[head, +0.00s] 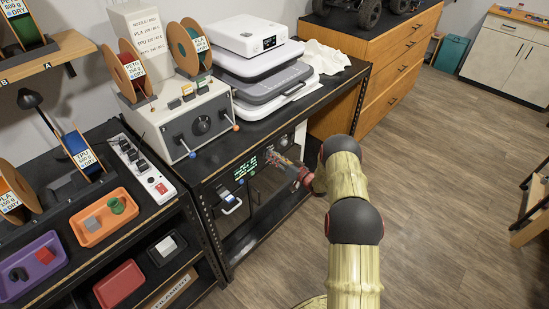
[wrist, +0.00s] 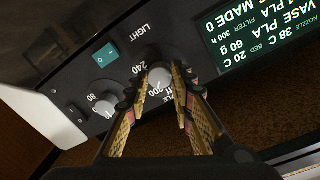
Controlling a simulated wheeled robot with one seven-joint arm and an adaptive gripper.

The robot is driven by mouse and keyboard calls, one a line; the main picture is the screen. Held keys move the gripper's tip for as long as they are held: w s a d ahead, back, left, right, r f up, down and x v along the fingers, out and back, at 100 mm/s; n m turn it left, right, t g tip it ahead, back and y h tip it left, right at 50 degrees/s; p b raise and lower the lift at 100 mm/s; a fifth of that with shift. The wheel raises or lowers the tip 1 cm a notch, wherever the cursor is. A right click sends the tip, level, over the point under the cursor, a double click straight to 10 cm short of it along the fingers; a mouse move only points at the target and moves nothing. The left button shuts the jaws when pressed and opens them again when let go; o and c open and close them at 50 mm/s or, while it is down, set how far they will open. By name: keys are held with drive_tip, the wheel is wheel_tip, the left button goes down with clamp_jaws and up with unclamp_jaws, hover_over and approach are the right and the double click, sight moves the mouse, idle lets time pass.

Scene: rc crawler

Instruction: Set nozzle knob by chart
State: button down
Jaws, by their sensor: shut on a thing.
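My gripper (wrist: 168,80) is shut on the round grey nozzle knob (wrist: 158,77) on the printer's dark panel, one finger on each side. The lit display (wrist: 250,40) reads VASE, PLA, 60 g, nozzle 38 C, bed 20 C. In the head view, my gripper (head: 292,168) reaches the printer front beside the display (head: 245,170), and the knob is hidden. The white chart (head: 148,38) stands at the back; its small print lists PLA, TPU and PETG lines.
A second knob (wrist: 105,105) with an 80 mark and a teal light switch (wrist: 106,55) sit close to my fingers. A grey control box (head: 190,122) with levers and filament spools stands on the bench.

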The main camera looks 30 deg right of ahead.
drive_tip(key=shift+m, duration=0.5)
drive_tip(key=c, duration=1.5)
unclamp_jaws()
drive_tip(key=v, duration=1.2)
